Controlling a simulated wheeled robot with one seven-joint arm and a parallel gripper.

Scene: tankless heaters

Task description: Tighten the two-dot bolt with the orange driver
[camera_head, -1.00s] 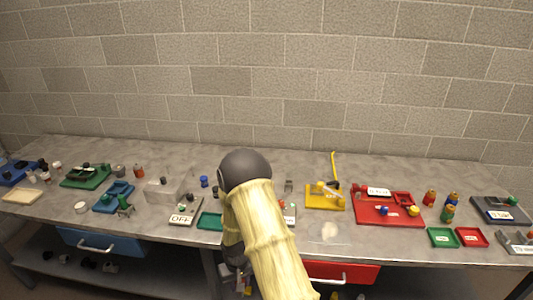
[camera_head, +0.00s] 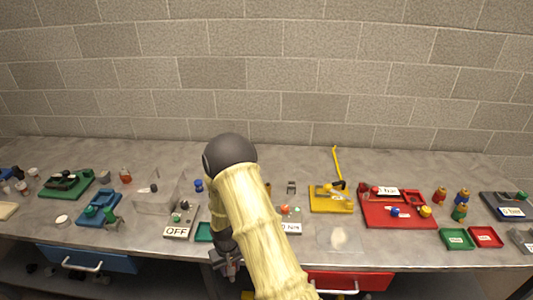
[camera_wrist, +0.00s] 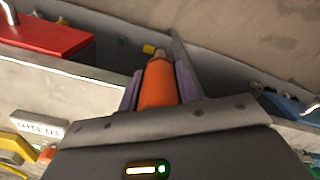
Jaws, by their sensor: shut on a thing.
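My gripper (camera_head: 228,262) hangs in front of the table's front edge, low between the blue and red drawers. In the wrist view it is shut on the orange driver (camera_wrist: 158,85), whose orange handle sits between the two purple-grey fingers (camera_wrist: 158,90). The driver's far end is hard to make out; a small yellow piece shows just past the handle. I cannot pick out the two-dot bolt; the dots are too small to read in the head view. My arm hides part of the table's middle.
The table (camera_head: 340,252) bears a yellow fixture (camera_head: 322,206), a red fixture (camera_head: 375,214), an OFF box (camera_head: 172,230) and several small coloured parts. A blue drawer (camera_head: 65,258) and red drawer (camera_head: 378,281) lie under the top. A lower shelf (camera_head: 150,286) holds small dark items.

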